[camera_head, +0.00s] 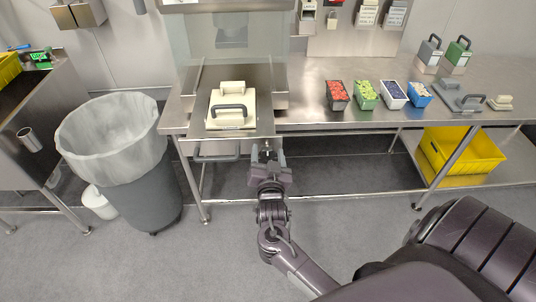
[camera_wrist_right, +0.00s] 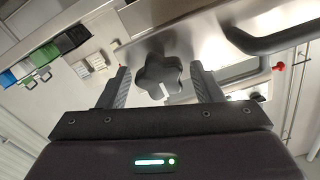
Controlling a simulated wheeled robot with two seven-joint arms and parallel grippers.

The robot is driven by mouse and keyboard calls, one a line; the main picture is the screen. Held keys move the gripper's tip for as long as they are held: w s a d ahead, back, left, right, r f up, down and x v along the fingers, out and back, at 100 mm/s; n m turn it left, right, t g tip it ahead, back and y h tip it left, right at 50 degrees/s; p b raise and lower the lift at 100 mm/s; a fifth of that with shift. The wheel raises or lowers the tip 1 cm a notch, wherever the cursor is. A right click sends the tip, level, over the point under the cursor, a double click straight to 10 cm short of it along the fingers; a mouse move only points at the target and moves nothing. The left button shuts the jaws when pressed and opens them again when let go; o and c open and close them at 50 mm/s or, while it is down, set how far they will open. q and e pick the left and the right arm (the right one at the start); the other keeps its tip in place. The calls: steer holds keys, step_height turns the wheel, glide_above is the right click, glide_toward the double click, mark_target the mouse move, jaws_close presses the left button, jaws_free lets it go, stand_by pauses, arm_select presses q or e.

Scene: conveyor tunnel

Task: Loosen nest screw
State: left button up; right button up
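The nest screw shows in the right wrist view as a dark lobed knob (camera_wrist_right: 162,76) under the edge of a steel plate. My right gripper (camera_wrist_right: 163,88) is open, with one finger on each side of the knob and visible gaps between. In the head view my right gripper (camera_head: 266,158) is at the front edge of the steel table, below the nest plate (camera_head: 200,128). The knob is too small to make out clearly there. A cream block with a grey handle (camera_head: 230,114) sits on the plate. My left gripper is not in view.
A steel table (camera_head: 310,115) holds small tubs of red, green, blue and mixed pieces (camera_head: 338,96) and grey handled parts (camera_head: 462,98). A grey bin (camera_head: 145,190) stands left, and a yellow crate (camera_head: 470,165) sits below right. A dark bar handle (camera_wrist_right: 275,40) is close to the right finger.

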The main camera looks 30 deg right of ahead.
steer(key=c, duration=0.9)
steer(key=shift+c, duration=0.2)
